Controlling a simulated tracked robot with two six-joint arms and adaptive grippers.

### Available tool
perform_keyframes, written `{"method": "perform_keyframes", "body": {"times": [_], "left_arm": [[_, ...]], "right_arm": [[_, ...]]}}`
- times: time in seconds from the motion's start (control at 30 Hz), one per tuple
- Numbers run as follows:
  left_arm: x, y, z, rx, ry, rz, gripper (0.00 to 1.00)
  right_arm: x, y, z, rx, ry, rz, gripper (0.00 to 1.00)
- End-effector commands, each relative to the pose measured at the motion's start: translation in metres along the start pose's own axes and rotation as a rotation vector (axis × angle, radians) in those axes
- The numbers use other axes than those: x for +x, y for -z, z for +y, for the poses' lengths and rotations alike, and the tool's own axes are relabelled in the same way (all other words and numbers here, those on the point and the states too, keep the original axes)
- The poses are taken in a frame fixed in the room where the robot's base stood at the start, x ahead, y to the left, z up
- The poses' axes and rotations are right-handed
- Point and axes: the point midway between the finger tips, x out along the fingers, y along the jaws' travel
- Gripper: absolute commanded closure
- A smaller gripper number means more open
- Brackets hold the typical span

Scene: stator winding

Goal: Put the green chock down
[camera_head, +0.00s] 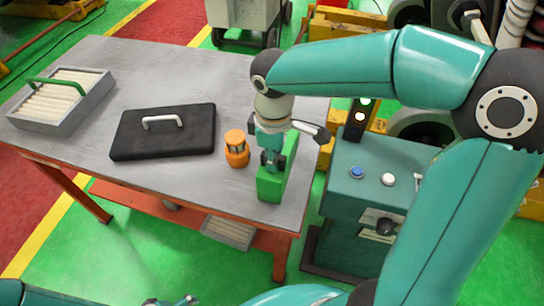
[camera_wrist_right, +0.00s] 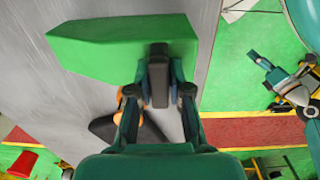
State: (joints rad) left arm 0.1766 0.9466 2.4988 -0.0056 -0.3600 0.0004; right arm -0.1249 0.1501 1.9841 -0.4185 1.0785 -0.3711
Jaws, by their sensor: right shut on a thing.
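The green chock (camera_head: 270,188) is a wedge-ended block at the front right corner of the grey table (camera_head: 190,185). My right gripper (camera_head: 272,160) comes down on it from above and is shut on it. In the right wrist view the chock (camera_wrist_right: 110,45) extends left from the fingers (camera_wrist_right: 158,75), over the grey tabletop. I cannot tell whether its underside touches the table. My left gripper (camera_head: 172,301) shows only in part at the bottom edge of the head view. Its jaws are too small to read.
An orange lantern-like part (camera_head: 236,149) stands close left of the chock. A black case (camera_head: 165,132) and a grey tray with a green handle (camera_head: 62,98) lie farther left. A green control cabinet (camera_head: 365,190) stands right of the table. The table's front middle is clear.

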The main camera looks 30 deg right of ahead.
Motion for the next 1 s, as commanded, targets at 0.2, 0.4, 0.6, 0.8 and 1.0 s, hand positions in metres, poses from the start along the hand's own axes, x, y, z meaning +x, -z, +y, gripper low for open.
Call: {"method": "perform_keyframes", "body": {"times": [0.2,0.4,0.6,0.8,1.0], "left_arm": [[0.001,0.000,0.000,0.000,0.000,0.000,0.09],[0.001,0.000,0.000,0.000,0.000,0.000,0.09],[0.000,0.000,0.000,0.000,0.000,0.000,0.09],[-0.001,0.000,0.000,0.000,0.000,0.000,0.09],[-0.003,0.000,0.001,0.000,0.000,0.000,0.09]], "right_arm": [[0.001,0.000,0.000,0.000,0.000,0.000,0.72],[0.001,0.000,0.000,0.001,0.000,0.000,0.56],[0.000,-0.001,0.000,0.001,0.000,0.000,0.56],[-0.015,0.000,0.001,0.000,-0.003,0.003,0.56],[-0.052,0.001,0.001,0.000,-0.004,0.006,0.56]]}}
